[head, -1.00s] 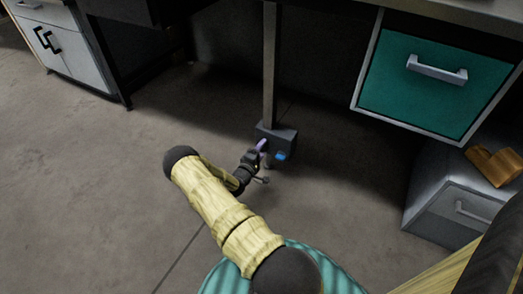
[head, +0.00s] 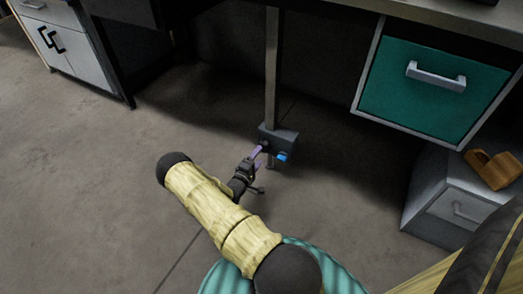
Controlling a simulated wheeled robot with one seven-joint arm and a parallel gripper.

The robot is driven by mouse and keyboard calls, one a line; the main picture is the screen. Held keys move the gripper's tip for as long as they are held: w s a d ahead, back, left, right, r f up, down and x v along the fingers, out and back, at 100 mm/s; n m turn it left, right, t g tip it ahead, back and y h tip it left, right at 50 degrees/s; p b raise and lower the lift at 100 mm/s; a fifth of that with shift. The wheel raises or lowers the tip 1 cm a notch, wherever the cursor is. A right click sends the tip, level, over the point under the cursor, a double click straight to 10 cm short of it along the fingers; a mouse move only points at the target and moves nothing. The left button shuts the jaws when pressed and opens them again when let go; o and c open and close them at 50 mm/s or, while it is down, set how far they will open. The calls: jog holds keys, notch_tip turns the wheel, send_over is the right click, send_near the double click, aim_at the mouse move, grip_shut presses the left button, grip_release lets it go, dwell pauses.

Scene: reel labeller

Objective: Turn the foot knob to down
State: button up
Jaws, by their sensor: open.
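A grey box (head: 285,146) sits low on the metal table leg (head: 272,70), just above the floor. A dark round knob (head: 266,147) shows on its left face, partly hidden by my gripper. A small blue part (head: 282,157) sticks out at the box's front. My gripper (head: 257,157) is open, with its purplish fingers at the left of the box, close to the knob. I cannot tell whether the fingers touch the knob or which way it is set.
A teal drawer (head: 430,88) hangs under the tabletop at the right. A grey cabinet (head: 425,205) with a tan block (head: 491,169) on top stands at the lower right. A white cabinet (head: 70,62) stands at the far left. The floor (head: 90,190) at the left is clear.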

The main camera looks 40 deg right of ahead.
jog(key=p+v, duration=0.4)
jog(key=v, duration=0.8)
jog(key=shift+a, duration=0.25)
